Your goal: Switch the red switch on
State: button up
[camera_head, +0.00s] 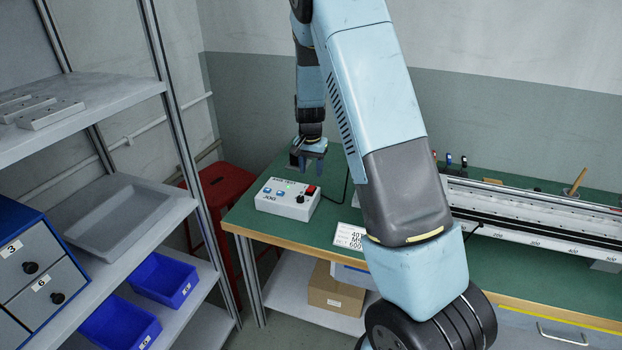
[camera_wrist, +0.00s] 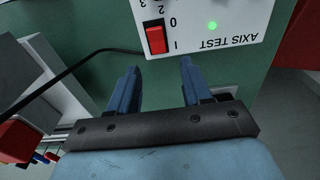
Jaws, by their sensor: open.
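The red switch (camera_head: 311,190) is on the top of a white control box (camera_head: 271,204), at its back right corner in the head view. In the wrist view the red rocker switch (camera_wrist: 156,40) lies beside the marks 0 and I, on the box's upside-down panel (camera_wrist: 190,42). Which side of the rocker is pressed is hard to tell. My gripper (camera_head: 314,172) is open and empty, above and behind the box, pointing down. In the wrist view its two blue fingers (camera_wrist: 158,68) are apart, just short of the switch in the picture. They appear clear of it.
A green light (camera_wrist: 212,26) is lit on the panel. A black cable (camera_wrist: 75,68) runs from the box over the green table (camera_head: 325,222). A white label card (camera_head: 349,236) lies to the right, and a long rail (camera_head: 530,222) is farther right. A red stool (camera_head: 222,187) stands left.

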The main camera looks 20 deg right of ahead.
notch_tip(320, 180, up, 8)
jog(key=shift+s+a, duration=0.15)
jog(key=shift+a, duration=0.05)
dwell(0.3)
jog(key=s+r+n+t+y, duration=0.1)
jog(key=s+r+n+t, duration=0.15)
jog(key=s+r, duration=1.45)
jog(key=s+r+n+t, duration=0.1)
jog(key=s+r+n, duration=0.1)
jog(key=s, duration=0.8)
jog(key=s+r+n+t, duration=0.1)
jog(key=s+r+n, duration=0.1)
jog(key=s, duration=0.8)
jog(key=shift+a+n+h, duration=0.25)
jog(key=shift+n+h, duration=0.05)
jog(key=shift+n, duration=0.05)
